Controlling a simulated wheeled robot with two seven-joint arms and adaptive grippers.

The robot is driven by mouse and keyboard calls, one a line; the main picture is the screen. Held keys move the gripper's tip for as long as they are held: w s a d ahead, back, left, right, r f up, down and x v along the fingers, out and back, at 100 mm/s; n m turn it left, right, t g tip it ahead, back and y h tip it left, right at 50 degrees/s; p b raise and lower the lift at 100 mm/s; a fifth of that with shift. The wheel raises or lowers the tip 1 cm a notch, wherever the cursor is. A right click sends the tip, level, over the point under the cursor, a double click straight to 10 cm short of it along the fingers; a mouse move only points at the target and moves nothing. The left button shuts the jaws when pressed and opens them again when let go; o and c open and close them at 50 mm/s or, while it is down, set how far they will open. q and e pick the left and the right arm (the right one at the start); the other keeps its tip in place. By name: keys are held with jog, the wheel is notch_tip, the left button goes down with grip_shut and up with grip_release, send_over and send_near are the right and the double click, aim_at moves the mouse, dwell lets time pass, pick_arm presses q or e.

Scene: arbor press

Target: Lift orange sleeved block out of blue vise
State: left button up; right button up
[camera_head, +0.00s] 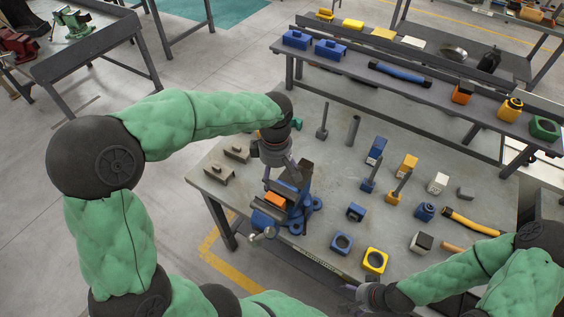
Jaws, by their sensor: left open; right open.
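The blue vise (268,220) stands near the left front of the grey workbench. An orange block (275,200) sits in it between dark jaw parts, with its upper face showing; its lower part is hidden, and I cannot make out a sleeve. My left gripper (283,181) reaches down from above, just behind the orange block. It is open, and I see nothing between its fingers. Whether a finger touches the vise, I cannot tell. My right gripper (352,292) is open at the bench's front edge, away from the vise, and partly cut off at the bottom.
Right of the vise are a blue square ring (341,243), a yellow square ring (375,260), a small blue block (356,212) and several other blocks. Two grey brackets (219,174) lie left. A raised shelf (420,92) with tools runs along the back.

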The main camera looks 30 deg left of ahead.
aim_at(276, 196)
pick_arm(q)
jog(key=f, duration=0.9)
jog(key=shift+s+f, duration=0.15)
jog(key=shift+s, duration=0.25)
jog(key=shift+f, duration=0.5)
grip_shut()
